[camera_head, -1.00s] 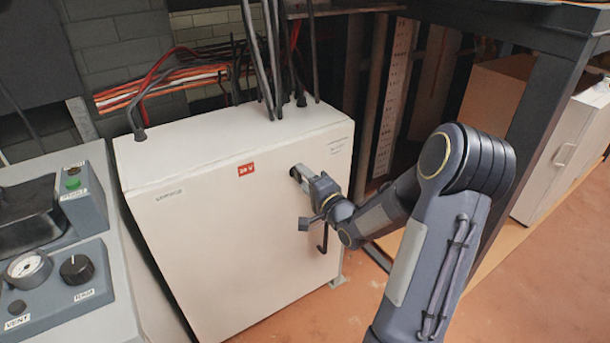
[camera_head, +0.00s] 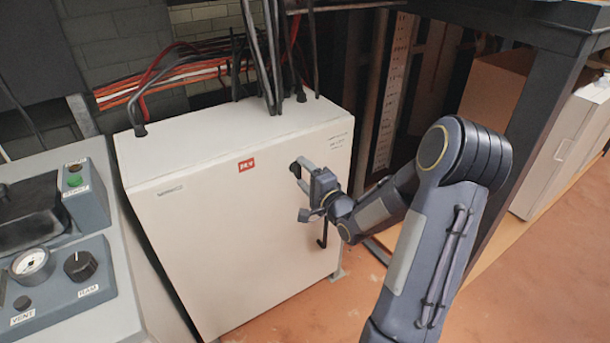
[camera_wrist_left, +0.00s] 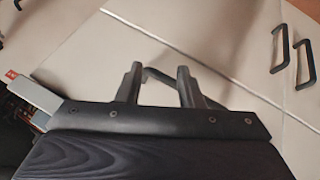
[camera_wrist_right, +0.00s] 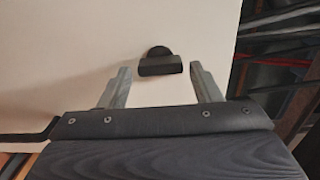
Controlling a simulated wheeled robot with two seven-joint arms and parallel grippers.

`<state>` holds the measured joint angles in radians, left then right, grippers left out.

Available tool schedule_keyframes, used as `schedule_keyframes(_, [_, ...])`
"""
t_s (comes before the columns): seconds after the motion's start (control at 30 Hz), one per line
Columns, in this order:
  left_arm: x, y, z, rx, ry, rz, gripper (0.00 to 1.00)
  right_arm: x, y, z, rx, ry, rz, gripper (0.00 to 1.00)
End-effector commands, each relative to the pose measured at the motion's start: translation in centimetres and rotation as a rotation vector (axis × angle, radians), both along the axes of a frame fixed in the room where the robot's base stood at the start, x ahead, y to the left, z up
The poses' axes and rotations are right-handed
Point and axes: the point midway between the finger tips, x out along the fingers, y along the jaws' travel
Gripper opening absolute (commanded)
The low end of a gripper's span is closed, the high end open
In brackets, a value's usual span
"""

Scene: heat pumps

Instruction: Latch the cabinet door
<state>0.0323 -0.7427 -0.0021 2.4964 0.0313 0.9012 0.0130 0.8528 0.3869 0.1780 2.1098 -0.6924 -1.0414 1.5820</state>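The pale cabinet (camera_head: 250,240) stands with its front door looking flush with the body in the head view. A black latch knob (camera_head: 295,170) sits on the door's upper right. It also shows in the right wrist view (camera_wrist_right: 160,62), a round base with a bar lying about level. My right gripper (camera_head: 306,178) is at the knob, fingers apart; in the right wrist view the open gripper (camera_wrist_right: 160,78) has the knob just beyond and between its fingertips. A black door handle (camera_head: 323,234) is below, partly hidden by my arm. My left gripper (camera_wrist_left: 160,75) is open, seen only in its wrist view.
A grey control console (camera_head: 70,270) stands left of the cabinet. Cables (camera_head: 265,60) rise from the cabinet top. A dark frame post (camera_head: 545,110) is at the right. In the left wrist view, black handles (camera_wrist_left: 280,48) sit on pale panels.

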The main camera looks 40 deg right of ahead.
Motion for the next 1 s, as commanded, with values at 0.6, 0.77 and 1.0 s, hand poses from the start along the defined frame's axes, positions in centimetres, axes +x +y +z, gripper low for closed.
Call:
schedule_keyframes(0.6, [0.0, 0.0, 0.4, 0.0, 0.0, 0.0, 0.34, -3.8, 0.3, 0.1, -0.003, 0.002, -0.003, 0.65])
schedule_keyframes(0.77, [0.0, 0.0, 0.6, 0.0, 0.0, 0.0, 0.34, -6.3, 0.6, 0.0, -0.002, 0.001, -0.003, 0.65])
schedule_keyframes(1.0, [0.0, 0.0, 0.7, 0.0, 0.0, 0.0, 0.34, -7.8, 0.9, 0.0, -0.001, 0.001, 0.0, 0.65])
